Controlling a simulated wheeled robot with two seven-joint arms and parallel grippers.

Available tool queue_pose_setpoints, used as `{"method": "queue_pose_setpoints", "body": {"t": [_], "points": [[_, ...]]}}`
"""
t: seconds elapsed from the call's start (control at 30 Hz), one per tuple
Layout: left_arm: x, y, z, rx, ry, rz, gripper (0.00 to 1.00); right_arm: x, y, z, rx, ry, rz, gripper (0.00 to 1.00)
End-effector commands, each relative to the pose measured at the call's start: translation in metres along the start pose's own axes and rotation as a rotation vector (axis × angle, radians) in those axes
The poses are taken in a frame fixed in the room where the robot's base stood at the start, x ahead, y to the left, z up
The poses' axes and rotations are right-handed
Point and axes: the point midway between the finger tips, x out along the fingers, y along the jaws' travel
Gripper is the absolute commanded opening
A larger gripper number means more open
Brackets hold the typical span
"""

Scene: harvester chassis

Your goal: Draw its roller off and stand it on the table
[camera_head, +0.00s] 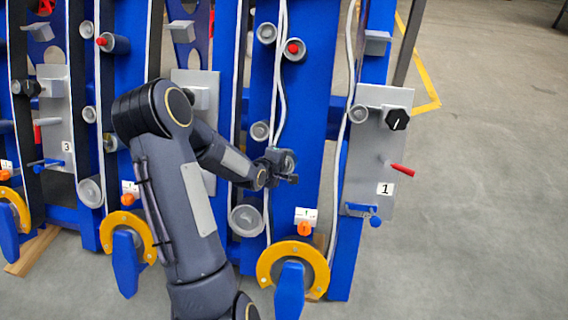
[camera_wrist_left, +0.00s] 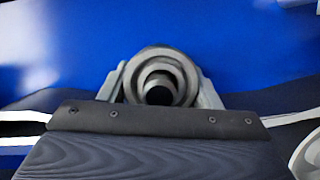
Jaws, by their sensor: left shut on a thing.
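My left gripper (camera_head: 284,168) is at the blue upright in the middle of the head view, just below a small grey roller (camera_head: 260,131) and beside the white belt. In the left wrist view my left gripper (camera_wrist_left: 160,92) is shut on a round grey roller (camera_wrist_left: 158,64), seen end-on with a dark centre, one finger on each side. The blue panel is right behind this roller; I cannot tell whether it is still on its pin. My right gripper is not in view. No table shows.
Other grey rollers, one larger (camera_head: 246,220), stick out of the blue frame nearby. Red-capped parts (camera_head: 293,49) sit higher up. A grey plate marked 1 (camera_head: 384,152) with a black knob and red lever is at the right. Yellow arcs (camera_head: 292,257) stand below. Floor at right is clear.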

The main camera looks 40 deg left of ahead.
Motion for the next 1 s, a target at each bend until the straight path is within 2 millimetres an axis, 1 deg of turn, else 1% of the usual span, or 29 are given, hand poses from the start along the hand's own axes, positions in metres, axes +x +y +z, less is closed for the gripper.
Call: {"method": "queue_pose_setpoints", "body": {"t": [0.17, 1.0], "points": [[-0.005, 0.002, 0.001, 0.001, 0.0, 0.003, 0.16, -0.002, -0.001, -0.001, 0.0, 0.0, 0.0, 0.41], [-0.043, 0.001, 0.012, 0.0, 0.001, 0.001, 0.16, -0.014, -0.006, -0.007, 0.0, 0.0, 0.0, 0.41]]}}
